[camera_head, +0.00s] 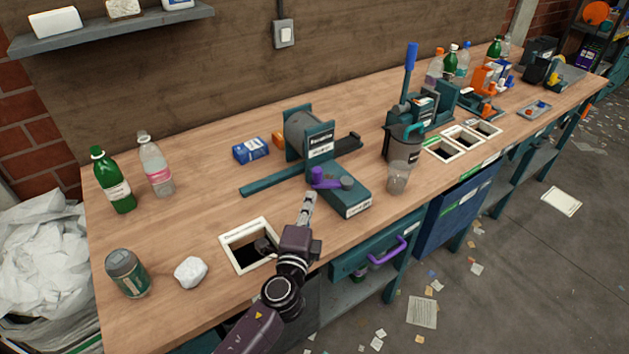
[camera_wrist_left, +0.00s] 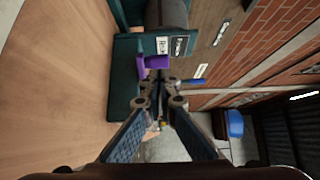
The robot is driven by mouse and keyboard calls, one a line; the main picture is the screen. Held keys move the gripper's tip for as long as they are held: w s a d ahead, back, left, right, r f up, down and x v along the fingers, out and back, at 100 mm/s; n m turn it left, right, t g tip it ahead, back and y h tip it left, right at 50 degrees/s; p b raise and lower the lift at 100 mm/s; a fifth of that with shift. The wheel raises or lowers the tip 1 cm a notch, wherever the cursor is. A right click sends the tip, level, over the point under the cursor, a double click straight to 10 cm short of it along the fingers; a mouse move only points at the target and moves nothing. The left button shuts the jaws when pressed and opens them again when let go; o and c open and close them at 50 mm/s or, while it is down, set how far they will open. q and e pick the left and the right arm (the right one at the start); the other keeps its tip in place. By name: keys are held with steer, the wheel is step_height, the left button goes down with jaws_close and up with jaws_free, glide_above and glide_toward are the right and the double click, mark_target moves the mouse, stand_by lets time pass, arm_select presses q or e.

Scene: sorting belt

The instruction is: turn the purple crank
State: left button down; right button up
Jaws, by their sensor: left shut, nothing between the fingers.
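The purple crank (camera_head: 325,183) sits on top of a teal base of the machine in the middle of the workbench. Its upright knob is at the left end of its arm. My left gripper (camera_head: 309,202) is just in front of the crank, towards the bench's front edge, shut and empty. In the left wrist view the purple crank (camera_wrist_left: 150,66) shows just beyond the fingertips of my left gripper (camera_wrist_left: 160,84). I cannot tell whether the fingertips touch it. My right gripper is not in view.
A white-framed bin opening (camera_head: 232,238) lies left of my arm. A crumpled white ball (camera_head: 190,271), a can (camera_head: 127,274) and a green bottle (camera_head: 113,182) stand further left. A dark pitcher (camera_head: 398,145) and a clear cup (camera_head: 398,178) stand right of the machine.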

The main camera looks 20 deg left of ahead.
mark_target(314, 177)
arm_select(q)
steer(key=w, duration=0.6)
steer(key=shift+w+a+p, duration=0.1)
steer(key=shift+a+p, duration=0.25)
steer(key=shift+a, duration=0.05)
steer(key=shift+w+a+m+h, duration=0.45)
steer(key=shift+m+h, duration=0.15)
steer(key=shift+h, duration=0.4)
steer(key=shift+w+a+h+b, duration=0.15)
steer(key=shift+w+a+b, duration=0.2)
steer(key=shift+w, duration=0.25)
steer(key=shift+w+a+h+b, duration=0.2)
steer(key=shift+w+b, duration=0.2)
steer(key=shift+w, duration=0.15)
